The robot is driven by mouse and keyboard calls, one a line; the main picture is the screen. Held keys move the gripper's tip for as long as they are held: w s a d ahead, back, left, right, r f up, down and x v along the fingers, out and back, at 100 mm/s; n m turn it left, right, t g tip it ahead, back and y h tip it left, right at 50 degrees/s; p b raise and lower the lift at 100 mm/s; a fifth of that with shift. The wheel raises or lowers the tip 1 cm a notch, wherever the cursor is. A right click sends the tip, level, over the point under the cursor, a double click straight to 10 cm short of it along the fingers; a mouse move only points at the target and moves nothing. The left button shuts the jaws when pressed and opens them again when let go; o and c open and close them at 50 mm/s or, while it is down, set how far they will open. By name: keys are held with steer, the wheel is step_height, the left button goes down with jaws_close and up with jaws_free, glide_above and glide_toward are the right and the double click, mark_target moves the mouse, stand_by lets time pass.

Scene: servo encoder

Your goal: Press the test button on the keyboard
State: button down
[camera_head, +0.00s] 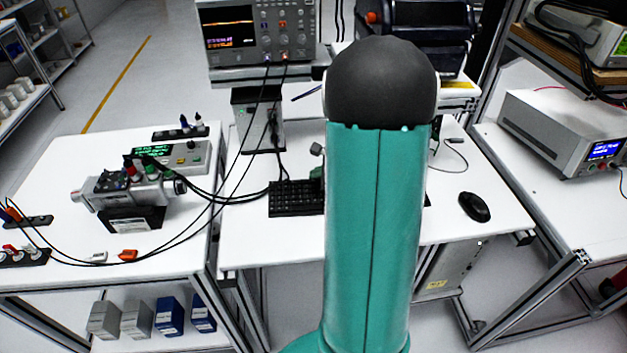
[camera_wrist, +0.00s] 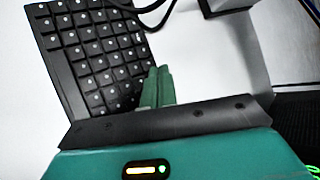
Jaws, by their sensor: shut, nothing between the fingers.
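The black keyboard (camera_head: 293,199) lies on the white middle table in the head view, its middle hidden behind my teal arm. In the wrist view the keyboard (camera_wrist: 90,50) fills the upper left, with rows of dark keys. My gripper (camera_wrist: 160,75) is shut and empty, its green fingertips over or beside the keyboard's right edge. I cannot tell whether they touch a key. In the head view only a small part of my gripper (camera_head: 317,168) shows at the left of my arm. No test button label is readable.
A black mouse (camera_head: 474,206) lies right of the keyboard. An oscilloscope (camera_head: 257,30) stands at the back with cables hanging down. The left table holds a servo motor (camera_head: 130,188) and a box with a green display (camera_head: 180,153). A power supply (camera_head: 565,130) stands on the right table.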

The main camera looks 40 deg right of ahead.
steer(key=shift+f, duration=0.4)
stand_by(0.5)
stand_by(0.3)
steer(key=shift+r, duration=0.8)
step_height(320, 180, up, 5)
stand_by(0.3)
steer(key=shift+a, duration=0.1)
stand_by(0.7)
